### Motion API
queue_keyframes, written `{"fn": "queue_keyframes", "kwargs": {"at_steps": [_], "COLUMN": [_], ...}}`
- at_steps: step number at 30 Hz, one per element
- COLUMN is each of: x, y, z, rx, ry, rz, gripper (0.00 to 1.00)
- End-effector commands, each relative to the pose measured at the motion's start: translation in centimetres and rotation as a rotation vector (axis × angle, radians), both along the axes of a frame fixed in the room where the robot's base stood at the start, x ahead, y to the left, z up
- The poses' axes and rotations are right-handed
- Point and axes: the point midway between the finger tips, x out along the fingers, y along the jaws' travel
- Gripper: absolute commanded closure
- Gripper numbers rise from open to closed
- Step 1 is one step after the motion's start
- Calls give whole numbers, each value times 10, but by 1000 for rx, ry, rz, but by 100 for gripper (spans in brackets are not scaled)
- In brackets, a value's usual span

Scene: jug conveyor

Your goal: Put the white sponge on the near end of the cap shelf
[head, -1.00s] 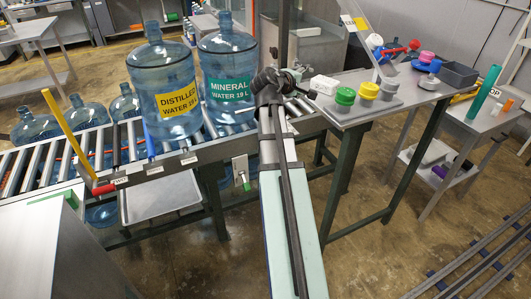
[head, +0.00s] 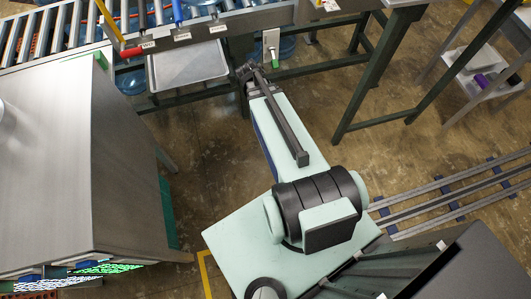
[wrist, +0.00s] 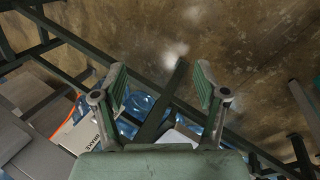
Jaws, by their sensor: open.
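My gripper (wrist: 160,78) is open in the wrist view, its two green-padded fingers apart with only the floor and a dark green beam beyond them. In the head view my gripper (head: 245,72) is small and dark at the far end of my arm, below the conveyor's front edge. The white sponge cannot be made out in either current view. Of the cap shelf, only its near underside and edge (head: 400,3) show at the top of the head view.
A metal tray (head: 188,63) sits under the conveyor (head: 150,45). A grey cabinet (head: 60,150) stands at left. Green stand legs (head: 385,80) rise at right, with a low side shelf (head: 478,68) beyond. Floor rails (head: 450,200) run at right.

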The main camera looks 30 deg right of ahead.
Motion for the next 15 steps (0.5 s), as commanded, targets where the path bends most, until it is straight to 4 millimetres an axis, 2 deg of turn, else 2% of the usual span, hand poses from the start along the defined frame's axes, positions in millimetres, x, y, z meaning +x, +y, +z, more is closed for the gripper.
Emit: {"fn": "queue_keyframes", "kwargs": {"at_steps": [1, 6, 9, 15], "x": [-19, -79, -121, -210], "y": [22, 83, 117, 172], "z": [-22, -81, -110, -149], "rx": [36, 147, 201, 282], "ry": [37, 153, 228, 386], "rz": [-5, -52, -86, -161], "gripper": [27, 27, 27, 27]}}
